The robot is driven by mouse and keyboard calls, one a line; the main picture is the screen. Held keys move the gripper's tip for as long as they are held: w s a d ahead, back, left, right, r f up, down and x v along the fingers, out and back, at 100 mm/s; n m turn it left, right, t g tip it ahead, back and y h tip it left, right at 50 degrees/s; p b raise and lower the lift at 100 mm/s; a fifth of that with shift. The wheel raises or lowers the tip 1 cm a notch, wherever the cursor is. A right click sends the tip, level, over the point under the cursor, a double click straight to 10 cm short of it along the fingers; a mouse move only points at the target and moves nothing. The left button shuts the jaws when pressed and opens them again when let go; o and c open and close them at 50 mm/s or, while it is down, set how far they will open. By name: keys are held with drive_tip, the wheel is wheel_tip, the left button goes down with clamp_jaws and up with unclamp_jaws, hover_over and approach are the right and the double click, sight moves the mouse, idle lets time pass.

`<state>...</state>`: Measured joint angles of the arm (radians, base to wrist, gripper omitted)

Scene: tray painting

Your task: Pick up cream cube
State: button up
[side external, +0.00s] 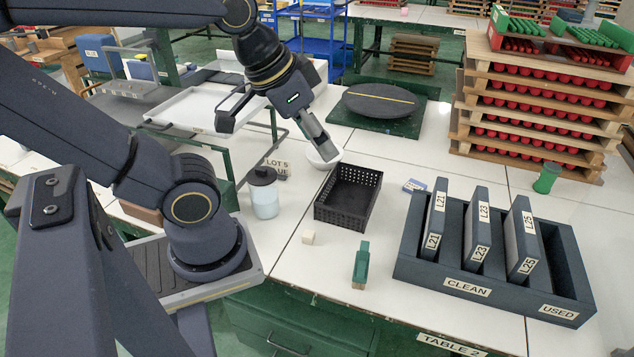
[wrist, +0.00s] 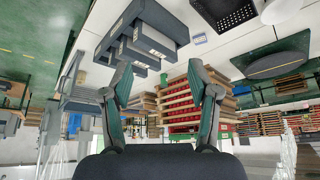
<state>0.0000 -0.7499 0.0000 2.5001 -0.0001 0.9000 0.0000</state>
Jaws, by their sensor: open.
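The cream cube (side external: 308,237) is small and sits on the white table in the side external view, left of the black basket and apart from it. I do not see the cube in the wrist view. My gripper (side external: 325,148) is up and behind the cube, over the back of the basket area, well away from the cube. In the wrist view, my gripper (wrist: 160,82) has its two fingers spread wide with nothing between them.
A dark rack (side external: 420,272) with labelled panels is at right. A white bowl (side external: 324,162) is behind the basket. Table between the cube and tool is bare.

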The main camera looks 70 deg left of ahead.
drive_tip(key=m+g, duration=0.6)
drive_tip(key=m, duration=0.2)
hover_over(309, 233)
wheel_tip(309, 233, down, 21)
wheel_tip(309, 233, down, 17)
drive_tip(key=shift+r, duration=0.1)
drive_tip(key=c, duration=1)
